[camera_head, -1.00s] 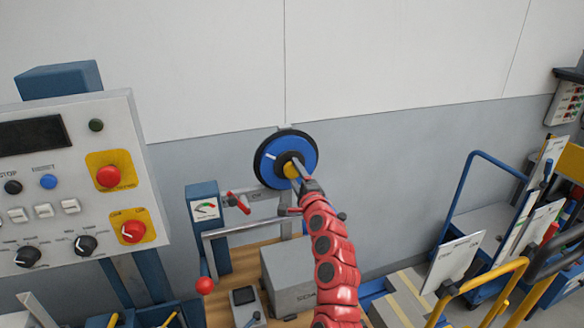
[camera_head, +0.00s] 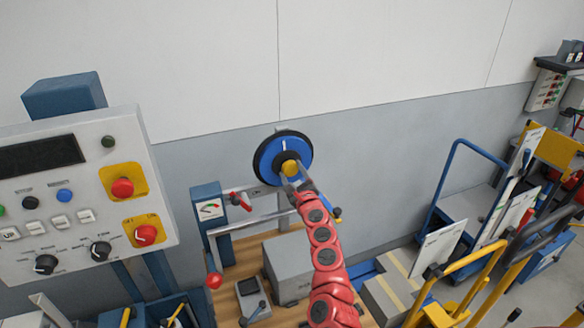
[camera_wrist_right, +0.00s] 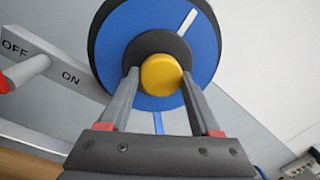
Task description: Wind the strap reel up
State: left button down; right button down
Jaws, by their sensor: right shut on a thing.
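The strap reel is a blue disc with a black rim (camera_head: 268,158), mounted upright in front of the grey wall. It has a white mark, now at the top in the head view, and a dark hub with a yellow knob (camera_head: 290,167). My right gripper (camera_head: 291,177) reaches up from below and is shut on the yellow knob. In the right wrist view the two fingers (camera_wrist_right: 160,80) lie on either side of the knob (camera_wrist_right: 161,73). A narrow blue strip (camera_wrist_right: 158,123), perhaps the strap, shows below the reel (camera_wrist_right: 120,40). My left gripper is not in view.
A control panel (camera_head: 75,235) with red knobs stands at the left. An ON/OFF plate (camera_wrist_right: 45,60) is near the reel. Carts (camera_head: 470,200) stand at the right.

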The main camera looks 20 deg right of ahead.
jog(key=shift+m+p, duration=0.3)
jog(key=shift+m, duration=0.3)
jog(key=shift+c, duration=0.6)
grip_release()
jog(key=shift+s, duration=0.1)
jog(key=shift+s, duration=0.5)
jog(key=s+f+b, duration=0.1)
jog(key=s+b, duration=0.1)
jog(key=s, duration=1.4)
jog(key=shift+a, duration=0.4)
jog(key=shift+s, duration=0.1)
